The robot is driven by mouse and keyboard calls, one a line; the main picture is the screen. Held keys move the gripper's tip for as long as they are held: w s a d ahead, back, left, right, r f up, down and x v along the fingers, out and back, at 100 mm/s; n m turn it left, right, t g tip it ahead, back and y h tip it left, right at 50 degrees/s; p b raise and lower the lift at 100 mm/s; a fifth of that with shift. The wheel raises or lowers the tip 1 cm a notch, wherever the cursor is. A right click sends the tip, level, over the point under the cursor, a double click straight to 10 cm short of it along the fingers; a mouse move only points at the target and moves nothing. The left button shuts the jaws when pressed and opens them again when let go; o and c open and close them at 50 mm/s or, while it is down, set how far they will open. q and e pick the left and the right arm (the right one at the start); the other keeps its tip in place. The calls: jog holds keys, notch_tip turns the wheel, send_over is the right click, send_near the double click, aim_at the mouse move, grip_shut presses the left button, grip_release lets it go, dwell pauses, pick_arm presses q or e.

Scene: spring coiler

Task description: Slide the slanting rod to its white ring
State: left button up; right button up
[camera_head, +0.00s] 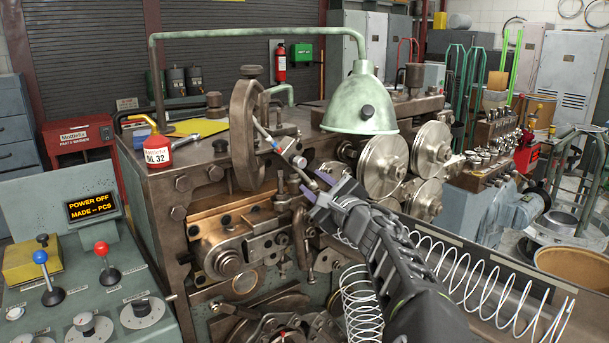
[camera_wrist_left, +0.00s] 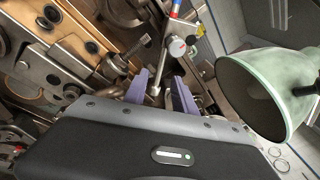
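The slanting rod (camera_head: 265,132) runs down to the right from beside the upright wheel on the coiling machine. It carries a round grey knob (camera_head: 300,162), which also shows in the left wrist view (camera_wrist_left: 177,47). In that view the thin rod (camera_wrist_left: 163,68) ends between the two purple fingers. My left gripper (camera_head: 319,184) is at the rod's lower end; its fingers (camera_wrist_left: 160,90) stand apart, with gaps beside the rod. A pale band (camera_wrist_left: 172,15) shows higher up near red and blue parts; I cannot tell whether it is the white ring. My right gripper is out of view.
A green lamp (camera_head: 362,100) hangs close above the gripper and shows large at right in the wrist view. Steel rollers (camera_head: 384,166) stand behind it. Wire springs (camera_head: 470,275) lie at right.

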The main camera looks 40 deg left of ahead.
aim_at(302, 174)
pick_arm(q)
jog(key=p+x, duration=0.1)
jog(key=x, duration=0.5)
jog(key=shift+c, duration=0.2)
grip_shut()
dwell(1.1)
